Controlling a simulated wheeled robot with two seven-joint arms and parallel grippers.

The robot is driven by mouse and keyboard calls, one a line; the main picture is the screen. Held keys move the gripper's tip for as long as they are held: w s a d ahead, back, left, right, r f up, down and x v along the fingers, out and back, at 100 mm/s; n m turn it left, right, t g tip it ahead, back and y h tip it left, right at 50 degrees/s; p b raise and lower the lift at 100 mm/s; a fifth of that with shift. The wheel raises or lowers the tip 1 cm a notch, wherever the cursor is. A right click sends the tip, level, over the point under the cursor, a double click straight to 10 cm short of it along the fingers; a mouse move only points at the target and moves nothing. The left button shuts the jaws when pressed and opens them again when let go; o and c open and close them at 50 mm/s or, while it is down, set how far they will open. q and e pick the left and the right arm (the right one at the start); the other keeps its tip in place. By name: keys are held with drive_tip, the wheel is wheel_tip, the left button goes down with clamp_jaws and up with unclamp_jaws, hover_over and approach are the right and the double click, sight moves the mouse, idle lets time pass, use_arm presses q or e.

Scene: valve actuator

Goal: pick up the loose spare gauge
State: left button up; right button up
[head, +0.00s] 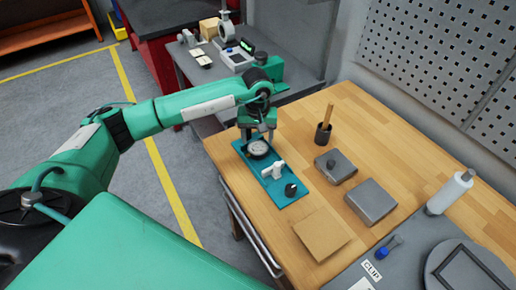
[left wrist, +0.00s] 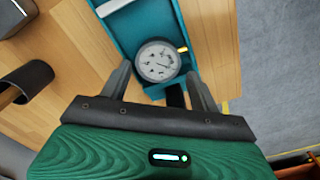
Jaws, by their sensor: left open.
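The gauge (head: 258,149) is round with a white dial and dark rim. It sits at the far end of a teal tray (head: 262,170) on the wooden bench. My left gripper (head: 258,134) is above that end of the tray, close to the gauge. In the left wrist view the gauge (left wrist: 157,61) lies between and just beyond the two open fingers (left wrist: 160,82). No contact with it shows. A white valve-like piece (head: 273,170) and a black knob (head: 290,189) are farther along the tray. My right gripper is not in view.
On the wooden bench (head: 360,115) are a dark cup with a wooden handle (head: 323,132), two grey blocks (head: 335,166) (head: 370,201), a brown square (head: 322,235) and a white bottle (head: 450,191). A pegboard wall (head: 450,60) stands behind. The bench's back left is clear.

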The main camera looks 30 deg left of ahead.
sight(258, 148)
use_arm(q)
drive_tip(key=shift+f+p, duration=0.3)
drive_tip(key=shift+p, duration=0.05)
wheel_tip(258, 148, down, 3)
drive_tip(key=shift+w+f+p, duration=0.15)
drive_tip(key=shift+f+p, duration=0.05)
drive_tip(key=shift+p, duration=0.75)
drive_tip(key=shift+f, duration=0.6)
drive_tip(key=c, duration=0.6)
drive_tip(key=shift+c, duration=0.7)
drive_tip(key=shift+w+r, duration=0.1)
drive_tip(key=shift+r, duration=0.05)
